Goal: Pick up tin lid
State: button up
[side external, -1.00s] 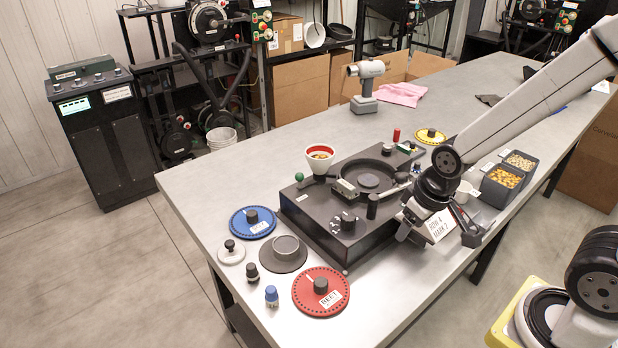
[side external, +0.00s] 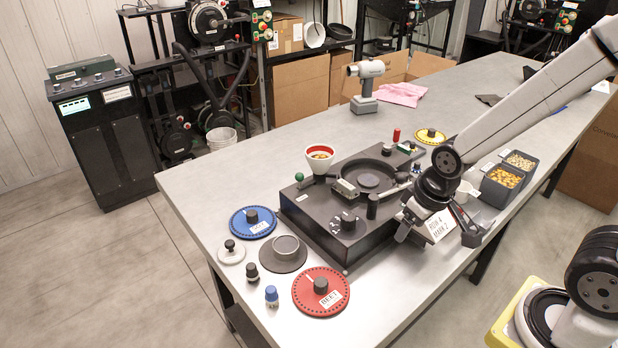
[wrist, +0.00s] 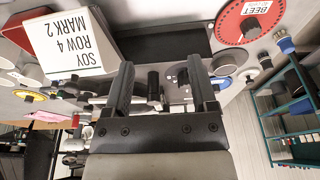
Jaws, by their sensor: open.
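Two things could be the tin lid, and I cannot tell which. One is a small pale disc with a black knob (side external: 231,252), flat on the bench at the left; the wrist view shows it small at the right (wrist: 247,76). The other is a grey round tin-like piece (side external: 285,246) on a dark grey disc, between the blue and red plates; it also shows in the wrist view (wrist: 224,63). My gripper (wrist: 160,65) is open with nothing between its fingers.
A black seed meter (side external: 330,232) with a white-and-red funnel (side external: 320,158) stands between my gripper and the discs. The SOY card (wrist: 68,40) is close beside the gripper.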

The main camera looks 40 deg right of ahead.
jog(key=shift+w, duration=0.1)
jog(key=w+a, duration=0.1)
jog(key=w, duration=0.2)
jog(key=w+a+n, duration=0.1)
jog(key=w+a, duration=0.1)
jog(key=w, duration=0.1)
jog(key=w+a+n, duration=0.1)
jog(key=w, duration=0.2)
jog(key=shift+w+a+r+y, duration=0.15)
jog(key=shift+w+a+y, duration=0.1)
jog(key=shift+y, duration=0.15)
jog(key=w+a+n, duration=0.2)
jog(key=w+a, duration=0.3)
jog(key=w, duration=0.2)
jog(key=n+y, duration=0.2)
jog(key=n, duration=0.3)
send_over(230, 242)
jog(key=s+d, duration=0.2)
notch_tip(230, 242, down, 5)
jog(key=shift+w+a+f+t, duration=0.15)
jog(key=shift+w+a+f, duration=0.1)
jog(key=shift+f, duration=0.25)
jog(key=shift+w+a+f+t, duration=0.15)
jog(key=shift+w+a+f, duration=0.1)
jog(key=shift+f, duration=0.25)
jog(key=shift+f, duration=0.1)
jog(key=shift+s+x, duration=0.2)
jog(key=shift+x, duration=2.35)
jog(key=shift+d, duration=0.1)
